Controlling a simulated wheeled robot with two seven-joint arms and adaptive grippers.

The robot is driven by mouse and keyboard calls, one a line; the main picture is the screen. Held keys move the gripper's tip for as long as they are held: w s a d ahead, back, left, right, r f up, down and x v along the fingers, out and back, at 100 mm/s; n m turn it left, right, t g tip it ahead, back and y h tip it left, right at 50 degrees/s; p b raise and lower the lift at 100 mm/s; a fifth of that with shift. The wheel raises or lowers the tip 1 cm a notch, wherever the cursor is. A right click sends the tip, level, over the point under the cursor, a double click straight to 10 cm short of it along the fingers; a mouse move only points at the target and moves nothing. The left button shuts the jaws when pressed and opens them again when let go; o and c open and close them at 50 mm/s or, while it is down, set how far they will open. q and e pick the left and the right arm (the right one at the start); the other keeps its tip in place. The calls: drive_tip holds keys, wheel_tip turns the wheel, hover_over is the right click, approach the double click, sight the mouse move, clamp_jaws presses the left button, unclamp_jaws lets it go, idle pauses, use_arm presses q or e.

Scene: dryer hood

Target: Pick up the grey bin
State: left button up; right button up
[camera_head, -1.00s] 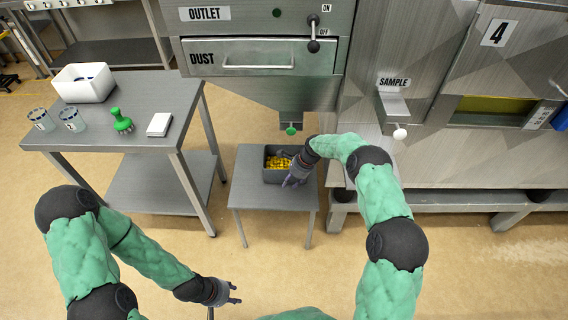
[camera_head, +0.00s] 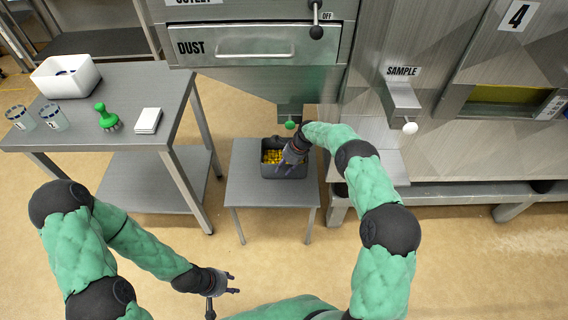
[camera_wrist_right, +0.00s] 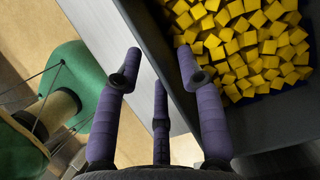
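The grey bin (camera_head: 268,171) stands on a small metal table and holds yellow cubes (camera_head: 271,156). In the right wrist view the bin (camera_wrist_right: 152,38) fills the upper right, its wall running diagonally. My right gripper (camera_head: 285,168) is at the bin's front side. In the right wrist view its fingers (camera_wrist_right: 158,68) are spread, one over the cubes inside the wall and the others outside it. Contact with the wall cannot be made out. My left gripper (camera_head: 234,284) hangs low in front of the small table, away from the bin; its fingers look parted.
The small table (camera_head: 245,195) has bare room left of the bin. A green-knobbed outlet (camera_head: 290,124) hangs just above the bin's back.

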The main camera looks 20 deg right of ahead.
drive_tip(key=b+x, duration=0.1)
drive_tip(key=x, duration=0.2)
drive_tip(key=shift+r, duration=0.1)
clamp_jaws()
drive_tip(key=shift+w+d+r, duration=0.1)
drive_tip(key=shift+r, duration=0.05)
